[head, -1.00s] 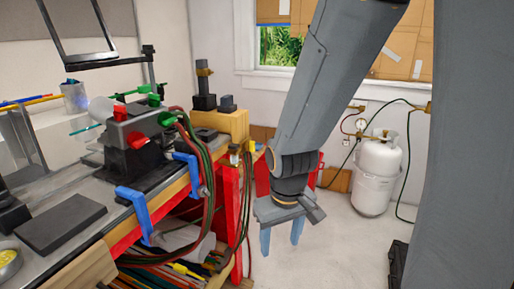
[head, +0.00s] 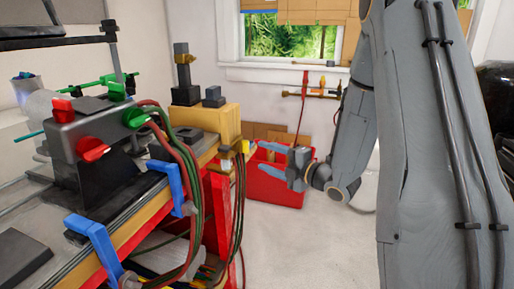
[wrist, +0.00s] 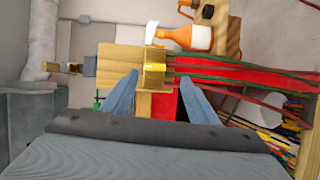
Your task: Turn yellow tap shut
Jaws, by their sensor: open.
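The yellow tap (head: 245,147) is a small yellow piece at the far end corner of the bench, by the hoses. In the wrist view the yellow tap (wrist: 154,76) shows ahead, between the lines of my two fingers. My gripper (head: 260,159) is open, with its blue fingers pointing left toward the tap from the right. A short gap seems to lie between the fingertips and the tap in the head view. In the wrist view my gripper (wrist: 159,78) looks empty. Whether a finger touches the tap cannot be told.
Blue clamps (head: 95,243) stick out in front. A wooden block (head: 215,122) stands behind the tap. A red box (head: 275,190) is on the floor below my gripper. The floor right of the bench is clear.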

